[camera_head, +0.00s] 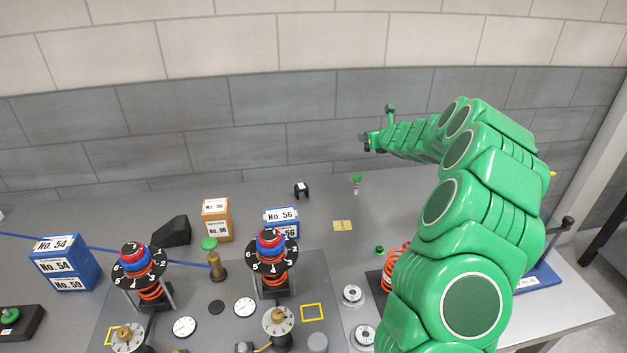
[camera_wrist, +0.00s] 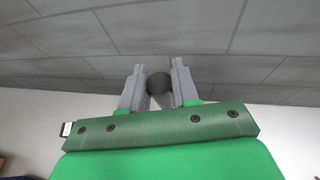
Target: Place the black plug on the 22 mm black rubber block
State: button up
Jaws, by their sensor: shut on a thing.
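My gripper (camera_head: 367,142) is raised above the back of the table, in front of the grey wall. In the wrist view my gripper (camera_wrist: 158,82) is shut on a dark round thing, seemingly the black plug (camera_wrist: 159,84), which sits between the two grey fingers. In the head view the plug is too small to make out clearly. Black things on the table are a wedge-shaped block (camera_head: 172,231) at left, a small notched piece (camera_head: 301,190) at the back and a flat disc (camera_head: 216,307) in front. I cannot tell which is the 22 mm rubber block.
Two numbered black dials on red springs (camera_head: 140,265) (camera_head: 271,251) stand on the grey plate. A brown box (camera_head: 217,220), a blue box (camera_head: 281,221) and a blue box at left (camera_head: 64,263) stand around them. My green arm hides much of the table's right side.

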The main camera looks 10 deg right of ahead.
jog(key=s+a+r+n+g+y, duration=0.3)
jog(key=s+a+n+y, duration=0.15)
jog(key=s+a, duration=0.55)
jog(key=s+a+r+n+g+y, duration=0.25)
jog(key=s+a+n+y, duration=0.2)
jog(key=s+a, duration=0.6)
send_over(301, 186)
jog(key=shift+g, duration=0.35)
jog(key=f, duration=0.6)
jog(key=s+f, duration=0.1)
jog(key=f, duration=0.2)
jog(key=shift+d+f, duration=0.1)
jog(key=shift+f, duration=0.05)
jog(key=shift+w+f, duration=0.6)
jog(key=shift+f, duration=1.5)
jog(key=shift+f, duration=0.15)
jog(key=o, duration=1)
